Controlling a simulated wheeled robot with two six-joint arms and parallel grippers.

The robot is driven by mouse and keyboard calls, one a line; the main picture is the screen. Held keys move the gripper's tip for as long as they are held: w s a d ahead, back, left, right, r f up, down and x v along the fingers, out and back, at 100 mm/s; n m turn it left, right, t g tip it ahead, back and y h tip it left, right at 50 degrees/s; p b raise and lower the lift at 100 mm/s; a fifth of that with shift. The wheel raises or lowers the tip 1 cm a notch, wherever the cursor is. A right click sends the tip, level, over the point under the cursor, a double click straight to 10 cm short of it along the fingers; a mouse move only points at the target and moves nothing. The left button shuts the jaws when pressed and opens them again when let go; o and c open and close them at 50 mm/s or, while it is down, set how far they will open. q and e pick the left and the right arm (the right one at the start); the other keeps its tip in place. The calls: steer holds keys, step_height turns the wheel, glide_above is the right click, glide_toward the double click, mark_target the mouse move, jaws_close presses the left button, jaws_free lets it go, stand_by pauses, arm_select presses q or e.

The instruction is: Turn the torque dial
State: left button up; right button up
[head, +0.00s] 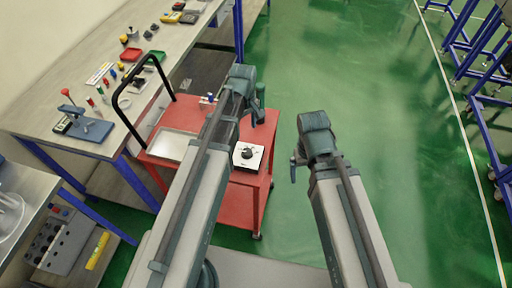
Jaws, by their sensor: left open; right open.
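The torque dial is a black round knob (247,153) on a small white box (239,163), with marks around the knob. The box sits near the right edge of the red cart's (259,137) top. My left gripper (259,108) is open and empty. In the picture it shows above and beyond the dial, and my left arm passes just left of the box. My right gripper (293,168) is open and empty, to the right of the cart, over the green floor. Nothing touches the dial as far as I can see.
A metal tray (171,145) lies on the cart's left part, beside the black handle (117,105). A small device (208,99) stands at the cart's back.

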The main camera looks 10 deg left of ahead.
mark_target(247, 151)
arm_select(q)
step_height(247, 151, down, 14)
steer(key=b, duration=1.4)
steer(key=shift+c, duration=0.2)
jaws_close()
